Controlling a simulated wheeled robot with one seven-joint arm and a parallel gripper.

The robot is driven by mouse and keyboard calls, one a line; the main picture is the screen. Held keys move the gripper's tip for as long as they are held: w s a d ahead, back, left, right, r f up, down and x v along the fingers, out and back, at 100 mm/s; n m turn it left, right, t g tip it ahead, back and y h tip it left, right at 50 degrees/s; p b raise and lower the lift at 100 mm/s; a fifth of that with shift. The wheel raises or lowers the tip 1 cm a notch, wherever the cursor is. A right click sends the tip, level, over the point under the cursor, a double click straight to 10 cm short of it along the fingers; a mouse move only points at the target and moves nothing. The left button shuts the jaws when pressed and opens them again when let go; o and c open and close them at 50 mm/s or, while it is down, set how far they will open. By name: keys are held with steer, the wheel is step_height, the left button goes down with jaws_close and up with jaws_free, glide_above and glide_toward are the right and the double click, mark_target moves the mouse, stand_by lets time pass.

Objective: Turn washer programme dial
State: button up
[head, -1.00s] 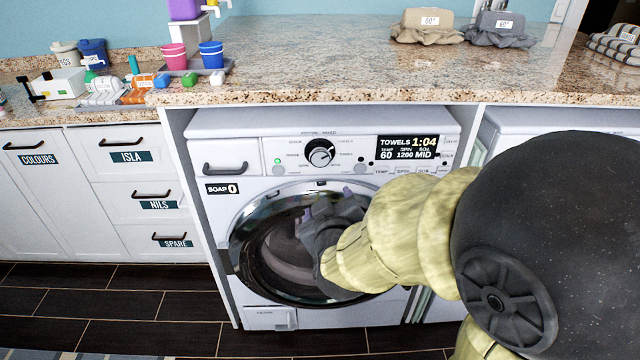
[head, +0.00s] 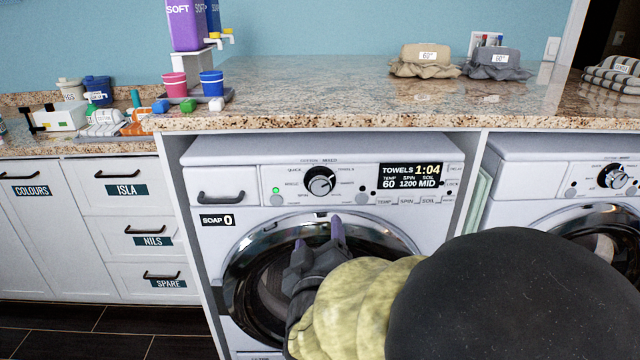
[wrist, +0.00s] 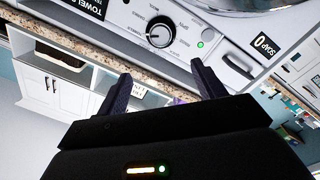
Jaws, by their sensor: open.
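The washer (head: 250,160) stands under the counter, its round door below the control panel. Its programme dial (head: 320,183), a black knob with a silver ring and a white pointer line, sits at the middle of the panel. The display (head: 409,175) to its right reads TOWELS 1:04, 60, 1200, MID. My gripper (head: 319,233) is open and empty, in front of the door and below the dial, apart from it in the picture. In the wrist view the dial (wrist: 160,31) lies beyond the two dark fingers (wrist: 163,90), and nothing is between them. My arm covers the lower right of the door.
A second washer with its own dial (head: 612,177) stands at the right. The granite counter (head: 330,95) overhangs the washer and holds cups, bottles and folded cloths. A soap drawer (head: 222,190) is left of the dial. White cabinets (head: 60,225) stand at the left.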

steer(key=p, duration=0.5)
glide_toward(320, 188)
steer(key=w, duration=0.8)
steer(key=shift+w+d, duration=0.1)
steer(key=shift+w, duration=0.3)
steer(key=c, duration=1)
